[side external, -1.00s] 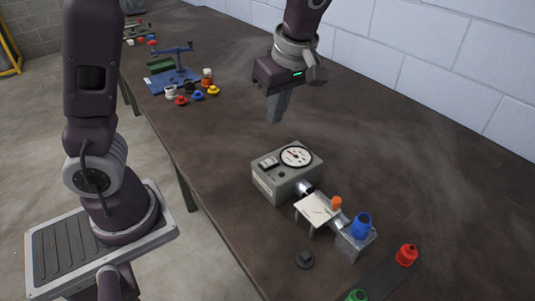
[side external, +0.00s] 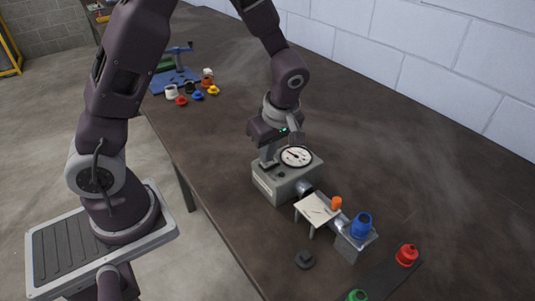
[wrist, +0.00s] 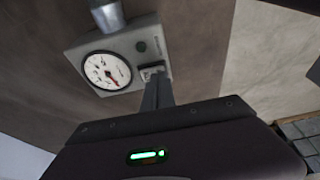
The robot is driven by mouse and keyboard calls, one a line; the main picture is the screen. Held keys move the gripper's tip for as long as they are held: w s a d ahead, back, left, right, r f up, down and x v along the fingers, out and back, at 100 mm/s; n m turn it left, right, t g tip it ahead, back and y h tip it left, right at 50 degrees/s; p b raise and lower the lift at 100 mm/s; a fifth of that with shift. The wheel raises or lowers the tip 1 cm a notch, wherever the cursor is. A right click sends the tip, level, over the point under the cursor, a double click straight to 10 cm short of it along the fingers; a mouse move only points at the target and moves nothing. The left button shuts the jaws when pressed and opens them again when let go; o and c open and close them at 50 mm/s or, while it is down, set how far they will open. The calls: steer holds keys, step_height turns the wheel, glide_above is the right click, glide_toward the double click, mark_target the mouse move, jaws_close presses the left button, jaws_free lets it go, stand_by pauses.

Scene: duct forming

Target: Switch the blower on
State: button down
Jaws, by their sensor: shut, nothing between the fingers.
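The blower is a grey box (side external: 286,187) on the brown bench, with a round white dial (side external: 296,156) on top. The box and dial (wrist: 106,70) also show in the wrist view. A rocker switch (wrist: 152,69) sits on the box's top beside the dial. My gripper (side external: 266,163) is shut and empty, pointing down. In the wrist view its fingertips (wrist: 156,78) are at the switch and partly cover it. I cannot tell whether they touch it, or which way the switch is set.
A metal duct with a small white table (side external: 317,208), an orange piece (side external: 336,203) and a blue piece (side external: 361,225) extends from the box. A black knob (side external: 304,260) lies in front. A red piece (side external: 406,255) stands at right. The bench's right rear is clear.

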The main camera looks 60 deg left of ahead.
steer(key=shift+f, duration=0.25)
steer(key=shift+s+f, duration=0.15)
steer(key=shift+f, duration=0.1)
stand_by(0.3)
steer(key=shift+w+r, duration=0.2)
steer(key=shift+w, duration=0.7)
steer(key=shift+r, duration=0.1)
steer(key=s+a+v, duration=0.1)
steer(key=v, duration=1.2)
steer(key=shift+s+r, duration=0.3)
steer(key=shift+r, duration=0.2)
